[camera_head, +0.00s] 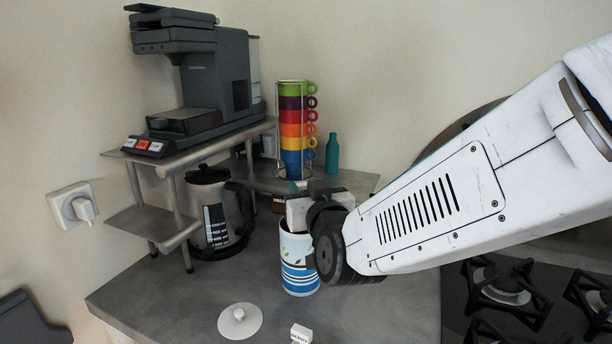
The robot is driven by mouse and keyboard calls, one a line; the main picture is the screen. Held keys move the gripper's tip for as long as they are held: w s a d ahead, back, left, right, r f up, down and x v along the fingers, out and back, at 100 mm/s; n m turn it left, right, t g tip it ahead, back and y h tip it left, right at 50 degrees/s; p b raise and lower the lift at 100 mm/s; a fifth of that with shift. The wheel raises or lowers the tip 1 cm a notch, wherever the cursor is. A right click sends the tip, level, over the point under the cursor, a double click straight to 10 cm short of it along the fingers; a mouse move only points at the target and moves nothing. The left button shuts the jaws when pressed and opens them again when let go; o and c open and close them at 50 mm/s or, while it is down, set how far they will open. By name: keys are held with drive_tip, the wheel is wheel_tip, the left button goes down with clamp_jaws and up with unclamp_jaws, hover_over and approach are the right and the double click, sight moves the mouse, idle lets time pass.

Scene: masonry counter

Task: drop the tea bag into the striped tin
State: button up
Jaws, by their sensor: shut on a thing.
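The striped tin (297,268) stands upright on the grey counter, white with blue bands and a leaf pattern near its top. My gripper (299,200) is over the tin's mouth, coming in from the right. It is shut on a pale, flat-sided thing, which looks like the tea bag (297,215). The tea bag's lower end is at or just above the tin's rim; I cannot tell whether it is inside. My gripper and wrist hide part of the tin's right side and rim.
A round white lid (239,321) and a small white block (301,334) lie in front of the tin. A kettle (212,205), a coffee machine (190,75) on a metal shelf, stacked coloured cups (292,130) and a teal bottle (332,152) stand behind. Gas burners (505,285) are at right.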

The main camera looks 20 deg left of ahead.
drive_tip(key=shift+f, duration=1.25)
drive_tip(key=o, duration=1)
drive_tip(key=shift+s+d, duration=0.1)
drive_tip(key=shift+s, duration=0.05)
drive_tip(key=v, duration=0.7)
drive_tip(key=shift+s, duration=0.25)
drive_tip(key=shift+d, duration=0.15)
